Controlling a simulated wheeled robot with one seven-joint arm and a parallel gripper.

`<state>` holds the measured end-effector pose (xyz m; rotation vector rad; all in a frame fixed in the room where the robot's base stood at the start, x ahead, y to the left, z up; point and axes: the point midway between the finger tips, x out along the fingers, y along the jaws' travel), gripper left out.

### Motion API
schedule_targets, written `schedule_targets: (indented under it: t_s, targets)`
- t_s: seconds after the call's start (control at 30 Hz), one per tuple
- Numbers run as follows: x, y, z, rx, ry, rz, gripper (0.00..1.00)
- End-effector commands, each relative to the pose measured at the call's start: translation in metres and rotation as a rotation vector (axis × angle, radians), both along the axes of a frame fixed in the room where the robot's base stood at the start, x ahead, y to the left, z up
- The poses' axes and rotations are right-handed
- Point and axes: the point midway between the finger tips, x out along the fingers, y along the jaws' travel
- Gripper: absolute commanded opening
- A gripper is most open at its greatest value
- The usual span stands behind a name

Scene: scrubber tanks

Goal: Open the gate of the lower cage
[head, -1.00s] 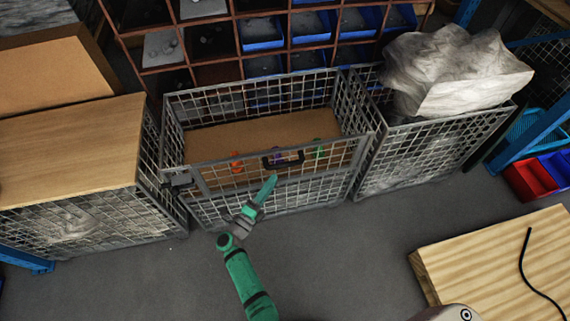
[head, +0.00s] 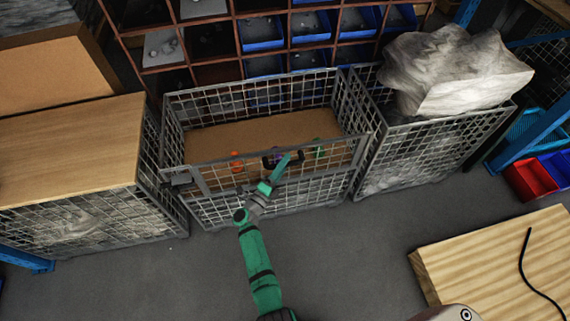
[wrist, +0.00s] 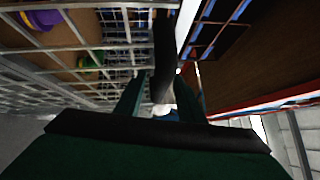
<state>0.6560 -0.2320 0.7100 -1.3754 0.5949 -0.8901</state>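The middle wire cage (head: 250,95) is open at the top. The upper part of its front is a mesh gate (head: 225,182), which stands upright in the frame. A black handle (head: 268,162) sits near the middle of the gate's top bar, and it also shows in the wrist view (wrist: 163,45). A dark latch block (head: 178,181) is at the gate's left end. My gripper (head: 287,160) is at the handle's right part. In the wrist view my gripper's fingers (wrist: 160,90) are apart, with the black handle bar between them; I cannot tell whether they touch it.
Inside the cage are an orange item (head: 236,161) and a green item (head: 318,148) on a brown base. A wood-topped cage (head: 70,150) stands left, and a cage with a grey wrapped bundle (head: 455,75) right. A wooden board (head: 500,260) is front right. Floor between is clear.

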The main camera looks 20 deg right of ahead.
Motion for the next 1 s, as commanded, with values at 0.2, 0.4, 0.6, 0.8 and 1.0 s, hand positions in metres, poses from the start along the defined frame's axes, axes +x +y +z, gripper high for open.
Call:
schedule_targets:
  t_s: [0.2,0.4,0.6,0.8,1.0]
  targets:
    - [-0.001,-0.003,0.000,0.000,0.000,-0.005,0.00]
    - [-0.004,-0.005,-0.001,-0.001,-0.006,-0.010,0.00]
    - [-0.019,-0.008,-0.006,-0.012,-0.057,-0.020,0.00]
    - [-0.046,-0.008,-0.016,-0.034,-0.169,-0.028,0.00]
    - [-0.076,-0.002,-0.031,-0.051,-0.267,-0.027,0.00]
